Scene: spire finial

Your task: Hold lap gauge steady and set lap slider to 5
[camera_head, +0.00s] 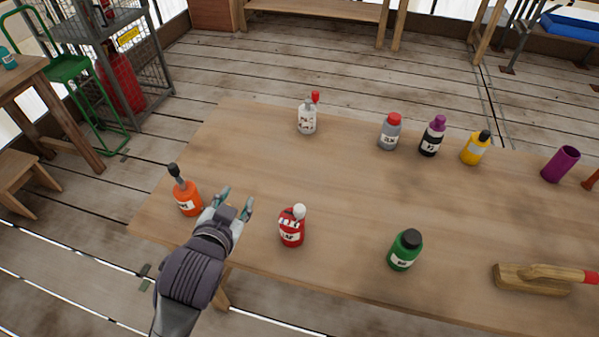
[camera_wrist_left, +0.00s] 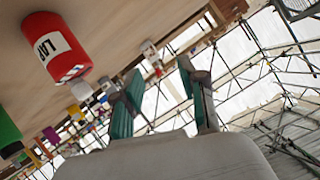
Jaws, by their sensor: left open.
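A red bottle-shaped thing (camera_head: 291,238) with a white top (camera_head: 299,211) and a white label stands upright near the table's front edge. In the left wrist view, the red body (camera_wrist_left: 76,63) has a label whose letters look like "LA", so it seems to be the lap gauge. No scale or number can be read, and I cannot tell which part is the slider. My left gripper (camera_head: 235,203) is open and empty, left of the red thing and apart from it. Its two fingers also show spread in the left wrist view (camera_wrist_left: 160,72). My right gripper is not in view.
An orange bottle (camera_head: 188,200) with a dark top stands close left of my left gripper. Several bottles, including a white one (camera_head: 307,124), stand along the back. The table's middle (camera_head: 335,180) is clear.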

